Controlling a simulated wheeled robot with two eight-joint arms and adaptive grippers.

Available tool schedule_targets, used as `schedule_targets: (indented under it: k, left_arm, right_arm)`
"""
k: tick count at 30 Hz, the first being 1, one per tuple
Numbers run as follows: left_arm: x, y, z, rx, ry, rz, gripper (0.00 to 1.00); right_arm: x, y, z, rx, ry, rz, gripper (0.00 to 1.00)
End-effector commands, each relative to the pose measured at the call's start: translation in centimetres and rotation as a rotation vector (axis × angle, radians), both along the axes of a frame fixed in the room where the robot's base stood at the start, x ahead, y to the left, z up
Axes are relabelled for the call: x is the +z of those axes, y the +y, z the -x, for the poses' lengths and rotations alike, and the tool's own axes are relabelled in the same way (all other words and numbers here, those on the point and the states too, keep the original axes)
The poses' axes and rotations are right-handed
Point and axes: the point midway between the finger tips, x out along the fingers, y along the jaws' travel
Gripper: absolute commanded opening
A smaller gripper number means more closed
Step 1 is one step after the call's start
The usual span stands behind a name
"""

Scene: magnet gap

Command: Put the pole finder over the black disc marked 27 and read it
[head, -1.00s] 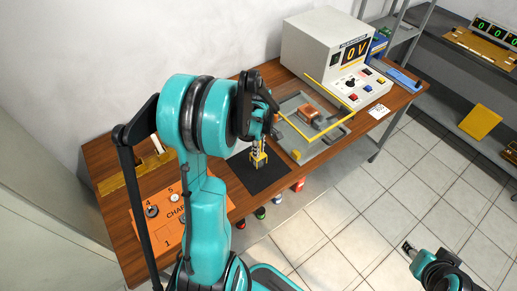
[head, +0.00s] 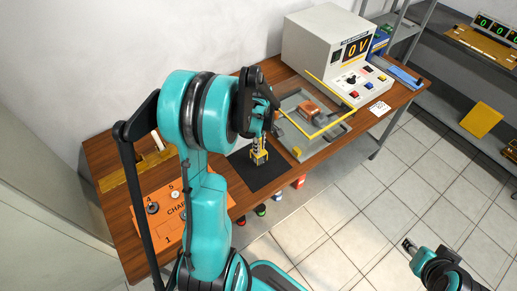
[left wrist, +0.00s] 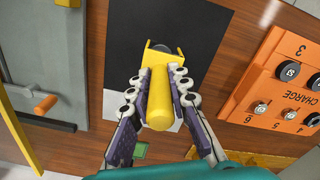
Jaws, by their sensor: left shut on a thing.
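My left gripper (left wrist: 155,95) is shut on the yellow pole finder (left wrist: 160,98) and holds it above the black mat (left wrist: 150,25). In the head view the finder's yellow end (head: 259,157) shows below the gripper, over the mat; I cannot tell whether it touches. Several discs sit in the orange CHARGE tray (left wrist: 262,72). One is a black disc (left wrist: 287,70) whose mark I cannot read surely; another black disc (left wrist: 314,82) is cut by the picture edge. No 27 is readable. My right gripper (head: 408,246) is away from the table at the lower right, its jaws too small to judge.
A grey fixture with a yellow bar (head: 328,131) stands right of the mat. Behind it is a grey machine (head: 318,45) whose display reads 0 V. A white card (head: 379,107) lies near the table's right end. My left arm hides part of the tray.

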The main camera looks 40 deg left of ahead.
Motion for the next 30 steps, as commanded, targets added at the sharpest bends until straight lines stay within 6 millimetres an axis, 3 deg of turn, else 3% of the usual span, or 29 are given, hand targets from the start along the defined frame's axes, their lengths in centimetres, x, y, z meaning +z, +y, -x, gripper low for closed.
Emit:
schedule_targets:
  k: [16, 30]
  left_arm:
    - [0.3, 0.0, 0.0, 0.000, 0.000, 0.000, 0.00]
    - [4.1, 0.0, 0.0, 0.000, 0.000, 0.000, 0.00]
  right_arm:
    - [0.2, 0.0, 0.0, 0.000, 0.000, 0.000, 0.40]
    - [3.0, 0.0, 0.0, 0.000, 0.000, 0.000, 0.40]
